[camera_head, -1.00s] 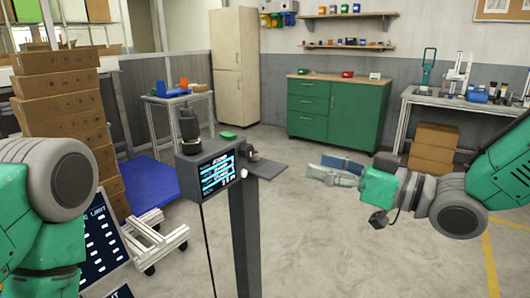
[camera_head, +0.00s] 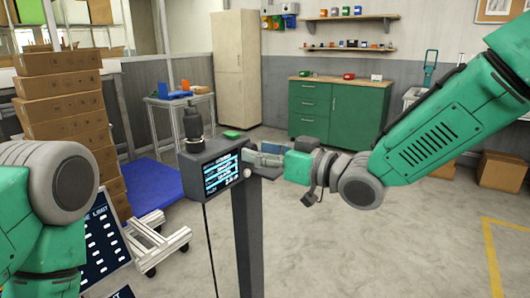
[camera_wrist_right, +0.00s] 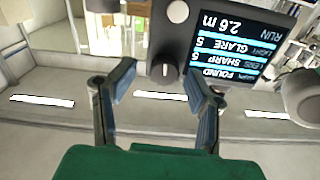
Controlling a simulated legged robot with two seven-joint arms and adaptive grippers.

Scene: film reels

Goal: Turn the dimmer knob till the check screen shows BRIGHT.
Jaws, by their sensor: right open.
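The check screen (camera_head: 221,173) is lit on the front of a dark box on a post. In the right wrist view the screen (camera_wrist_right: 238,45) is upside down, with lines reading FOUND, SHARP, GLARE and RUN; I read no BRIGHT there. A dark round knob with a white mark (camera_wrist_right: 166,71) shows beyond my right gripper (camera_wrist_right: 160,80), between its spread fingers. The fingers look apart from it. A pale round knob (camera_wrist_right: 178,12) sits beside the screen. In the head view my right gripper (camera_head: 262,159) is at the box's right side. My left gripper is out of frame.
A dark device (camera_head: 193,130) stands on top of the box. A low wheeled frame (camera_head: 155,240), a lettered board (camera_head: 103,240) and stacked cartons (camera_head: 65,100) are at left. A green cabinet (camera_head: 340,110) stands behind. The floor at right is open.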

